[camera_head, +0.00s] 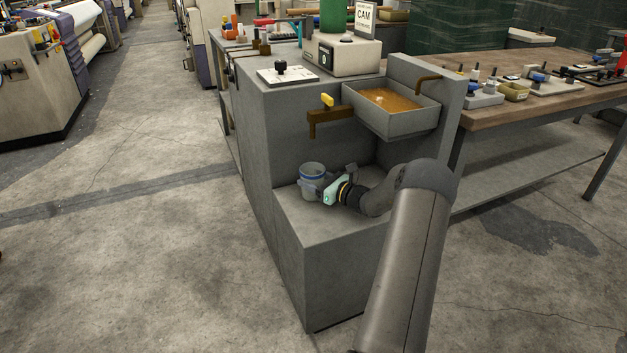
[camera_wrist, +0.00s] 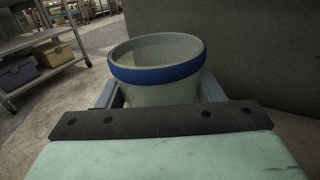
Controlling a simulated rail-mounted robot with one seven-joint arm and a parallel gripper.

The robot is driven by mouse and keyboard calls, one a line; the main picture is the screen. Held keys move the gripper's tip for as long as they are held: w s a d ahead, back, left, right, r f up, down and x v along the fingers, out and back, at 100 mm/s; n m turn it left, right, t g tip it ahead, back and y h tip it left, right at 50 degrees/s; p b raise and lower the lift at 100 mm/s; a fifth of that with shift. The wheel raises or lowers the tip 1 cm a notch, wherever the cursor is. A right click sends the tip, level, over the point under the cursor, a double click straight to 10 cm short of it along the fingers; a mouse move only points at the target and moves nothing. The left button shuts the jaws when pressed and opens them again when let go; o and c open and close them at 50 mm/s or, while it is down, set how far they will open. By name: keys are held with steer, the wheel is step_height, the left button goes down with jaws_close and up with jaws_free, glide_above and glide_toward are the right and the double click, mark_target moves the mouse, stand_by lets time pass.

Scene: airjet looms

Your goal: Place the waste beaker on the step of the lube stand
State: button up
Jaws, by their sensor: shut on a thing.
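The waste beaker (camera_head: 312,174) is a grey cup with a blue band near its rim. It is upright at the left part of the step (camera_head: 318,226) of the grey lube stand (camera_head: 257,150). My gripper (camera_head: 312,186) is shut on the beaker from the right, with a finger on each side. In the wrist view the beaker (camera_wrist: 158,70) stands between the two fingers (camera_wrist: 160,98), and its inside looks empty. I cannot tell whether its base touches the step, as the gripper hides part of it.
A grey tray of amber liquid (camera_head: 405,122) juts out above the step. A brown spout with a yellow handle (camera_head: 327,112) sticks out left of the tray. A wooden bench (camera_head: 545,98) stands to the right. The front part of the step is bare.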

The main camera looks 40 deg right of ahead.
steer(key=o, duration=1.1)
steer(key=shift+f, duration=0.1)
